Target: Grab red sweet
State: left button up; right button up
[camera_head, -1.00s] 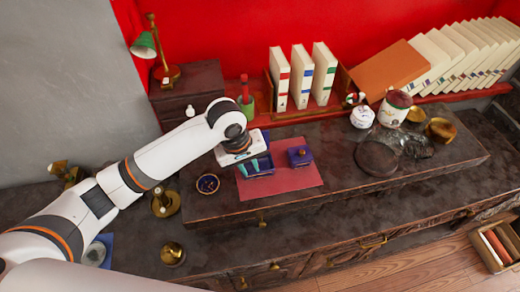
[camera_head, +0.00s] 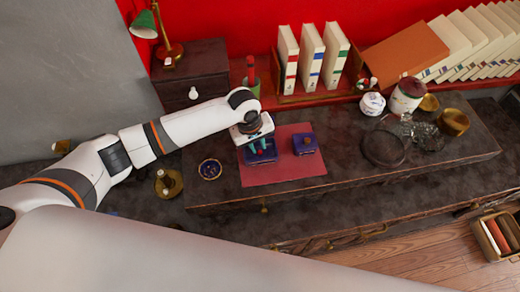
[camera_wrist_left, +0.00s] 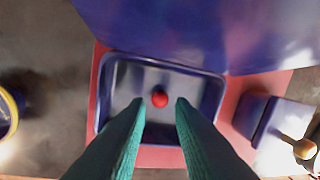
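The red sweet (camera_wrist_left: 159,99) is a small red ball lying inside a dark blue open box, near its middle, in the left wrist view. The box (camera_wrist_left: 107,85) stands on a pink-red mat; it also shows in the head view (camera_head: 262,157), partly under my gripper. My left gripper (camera_wrist_left: 156,112) is open, its two teal fingers pointing down over the box with the sweet between and just beyond their tips. In the head view the gripper (camera_head: 258,147) is above the box, and the sweet is hidden there. My right gripper is not in view.
A blue lidded box with a gold knob (camera_head: 304,143) stands on the mat (camera_head: 285,173) to the right. Jars (camera_head: 406,95) and a glass piece stand further right. Books line the back.

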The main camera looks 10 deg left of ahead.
aim_at(260, 153)
pick_arm(q)
notch_tip(260, 153, down, 2)
jog(key=shift+d+f, duration=0.1)
jog(key=shift+w+f, duration=0.15)
jog(key=shift+f, duration=0.15)
jog(key=c, duration=0.4)
grip_shut()
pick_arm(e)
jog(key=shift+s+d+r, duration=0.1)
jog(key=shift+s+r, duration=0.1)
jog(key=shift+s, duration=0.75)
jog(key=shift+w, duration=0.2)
